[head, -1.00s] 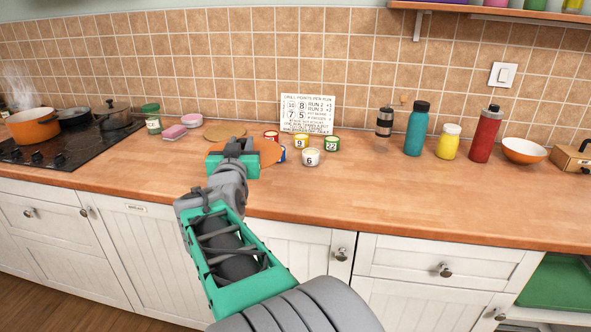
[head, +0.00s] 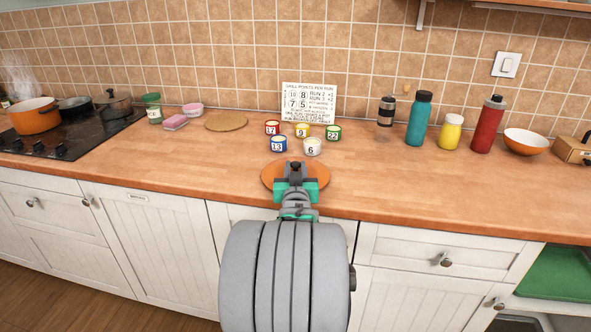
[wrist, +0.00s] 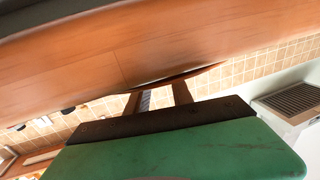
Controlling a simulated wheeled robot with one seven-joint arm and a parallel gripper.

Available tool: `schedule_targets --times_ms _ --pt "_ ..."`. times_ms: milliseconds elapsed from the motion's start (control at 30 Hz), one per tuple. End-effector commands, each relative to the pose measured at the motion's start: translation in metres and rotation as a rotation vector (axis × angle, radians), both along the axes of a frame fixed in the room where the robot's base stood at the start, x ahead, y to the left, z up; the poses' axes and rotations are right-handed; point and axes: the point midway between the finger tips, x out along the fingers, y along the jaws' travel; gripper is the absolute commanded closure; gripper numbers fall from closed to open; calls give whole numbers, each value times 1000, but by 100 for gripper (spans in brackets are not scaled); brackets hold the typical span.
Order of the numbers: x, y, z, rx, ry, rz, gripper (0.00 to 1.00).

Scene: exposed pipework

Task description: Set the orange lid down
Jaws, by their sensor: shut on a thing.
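The orange lid (head: 319,176) is a round, flat disc near the front edge of the counter in the head view. My gripper (head: 295,168) is over its middle and shut on it. The lid looks roughly level; I cannot tell whether it touches the counter or hangs just above it. My gripper hides the lid's centre and part of its near side.
Several numbered cans, including a white one (head: 312,147), stand just behind the lid. A round tan mat (head: 226,124) lies bare at the back left. An orange pot (head: 35,117) steams on the black hob. The counter (head: 400,184) right of the lid is clear.

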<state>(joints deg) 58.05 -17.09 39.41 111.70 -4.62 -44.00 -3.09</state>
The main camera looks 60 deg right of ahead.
Motion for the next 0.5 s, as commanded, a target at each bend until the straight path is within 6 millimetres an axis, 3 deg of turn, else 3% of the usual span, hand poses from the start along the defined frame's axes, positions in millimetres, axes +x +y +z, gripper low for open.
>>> schedule_targets --times_ms 267,300,500 --pt "0 0 -2 -4 -1 0 100" --pt "0 0 -1 -1 0 0 69" --pt "0 0 -1 -1 1 0 53"
